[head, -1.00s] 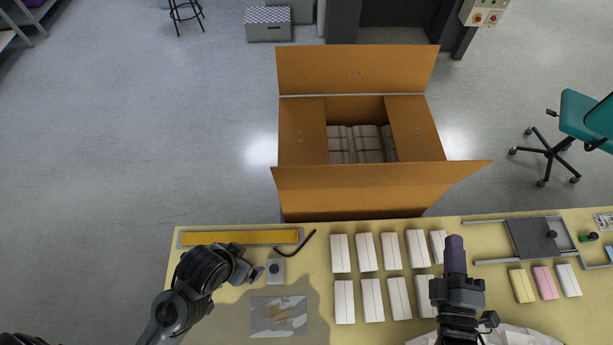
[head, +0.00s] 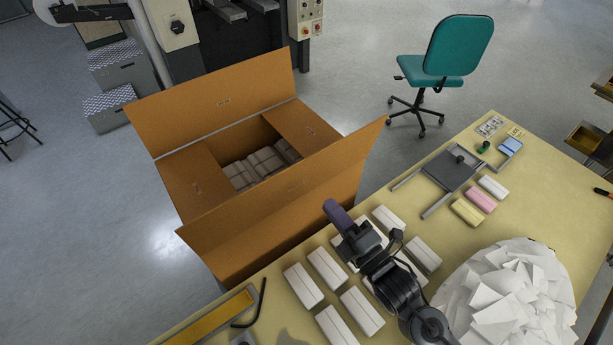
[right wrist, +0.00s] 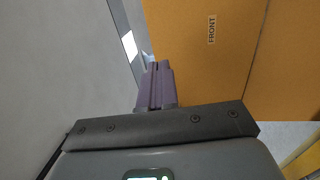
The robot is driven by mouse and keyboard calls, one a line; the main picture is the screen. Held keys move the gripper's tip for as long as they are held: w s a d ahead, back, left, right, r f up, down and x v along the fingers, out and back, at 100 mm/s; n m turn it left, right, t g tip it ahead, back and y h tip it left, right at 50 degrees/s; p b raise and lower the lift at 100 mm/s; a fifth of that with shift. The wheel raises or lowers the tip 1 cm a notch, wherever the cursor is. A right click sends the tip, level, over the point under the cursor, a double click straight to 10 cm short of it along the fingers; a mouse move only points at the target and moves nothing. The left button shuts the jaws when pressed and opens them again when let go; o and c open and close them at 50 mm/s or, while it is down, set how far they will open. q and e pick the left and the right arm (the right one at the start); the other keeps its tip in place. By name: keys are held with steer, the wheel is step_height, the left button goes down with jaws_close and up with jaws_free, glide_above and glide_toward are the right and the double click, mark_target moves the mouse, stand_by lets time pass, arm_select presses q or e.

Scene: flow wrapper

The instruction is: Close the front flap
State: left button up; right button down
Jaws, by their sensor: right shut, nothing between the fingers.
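The brown carton (head: 250,250) stands on the floor at the far side of the table. Its front flap (head: 290,190), the one nearest the table, is up and leans outward. The two side flaps (head: 192,188) are folded in, and the far flap (head: 218,102) stands up. My right gripper (head: 336,211) is shut and empty, with its purple fingers close to the front flap's outer side. Contact cannot be told. In the right wrist view the fingers (right wrist: 155,84) show beside brown cardboard (right wrist: 190,65) with a FRONT label (right wrist: 211,29). My left gripper is out of view.
White wrapped packs (head: 327,268) lie in rows on the yellow table (head: 540,190) below my right arm. A heap of white paper (head: 510,295) is right of it. More packs fill the carton. A green chair (head: 455,50) stands behind the table.

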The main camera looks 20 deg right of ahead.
mark_target(299, 168)
steer(key=p+x, duration=0.1)
steer(key=x, duration=0.7)
steer(key=shift+w+a+r, duration=0.15)
steer(key=shift+w, duration=0.1)
steer(key=shift+w+a, duration=0.2)
steer(key=shift+w, duration=0.45)
